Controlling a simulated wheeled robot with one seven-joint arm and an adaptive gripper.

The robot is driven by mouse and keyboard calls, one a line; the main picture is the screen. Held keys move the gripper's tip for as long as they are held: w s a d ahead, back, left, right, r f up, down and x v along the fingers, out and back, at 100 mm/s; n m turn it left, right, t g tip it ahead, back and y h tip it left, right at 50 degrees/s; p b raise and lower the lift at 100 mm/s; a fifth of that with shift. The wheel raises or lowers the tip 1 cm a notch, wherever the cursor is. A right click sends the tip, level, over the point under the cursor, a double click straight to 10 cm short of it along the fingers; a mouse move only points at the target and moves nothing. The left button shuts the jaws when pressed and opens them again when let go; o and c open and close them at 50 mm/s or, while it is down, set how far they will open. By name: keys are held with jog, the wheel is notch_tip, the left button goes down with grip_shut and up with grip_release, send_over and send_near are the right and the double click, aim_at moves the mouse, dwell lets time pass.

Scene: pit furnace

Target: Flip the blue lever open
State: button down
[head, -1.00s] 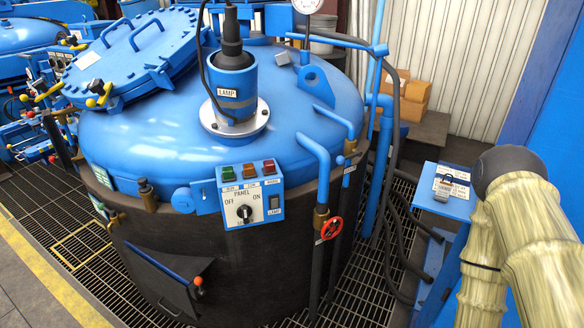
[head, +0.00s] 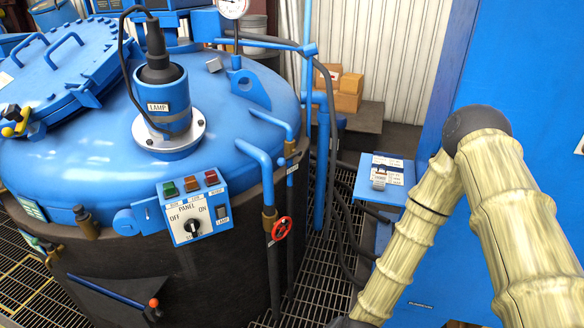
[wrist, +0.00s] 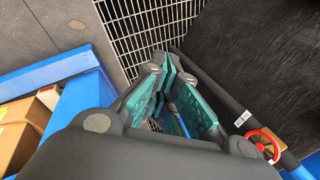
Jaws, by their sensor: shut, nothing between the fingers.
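A blue lever (head: 105,292) with an orange-red knob lies slanted on a dark flap low on the front of the furnace (head: 200,290), in the lower left of the head view. The picture's lower edge comes close beneath it. My gripper (wrist: 165,65) shows in the wrist view, with teal fingers shut and nothing held, over the floor grating. The head view does not show its fingers; my forearm runs out at the bottom edge. I cannot make out the lever in the wrist view, so their exact distance is unclear.
A red valve wheel (head: 282,228) on a pipe stands right of the furnace; it also shows in the wrist view (wrist: 264,145), right of my gripper. A panel box (head: 195,208) sits above the lever. A blue stand (head: 368,205) is near my arm. Grating (head: 318,270) lies between.

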aim_at(290, 157)
jog(key=w+a+r+m+t+y+p, duration=0.1)
jog(key=w+a+r+m+t, duration=0.2)
jog(key=w+r, duration=0.55)
jog(key=w+a+r+m+t+y+p, duration=0.15)
jog(key=w+r+m, duration=0.4)
jog(key=w, duration=0.65)
jog(key=w+d+r+m+t, duration=0.1)
jog(key=w+r+m, duration=0.5)
jog(key=w+r, duration=1)
jog(key=shift+r+t+p, duration=0.3)
jog(key=shift+r+t, duration=0.45)
jog(key=shift+r, duration=0.2)
jog(key=shift+h, duration=0.25)
jog(key=w+a+f+p, duration=0.1)
jog(key=w+a+p, duration=0.5)
jog(key=w, duration=0.1)
jog(key=shift+f+p, duration=0.35)
jog(key=shift+p, duration=0.05)
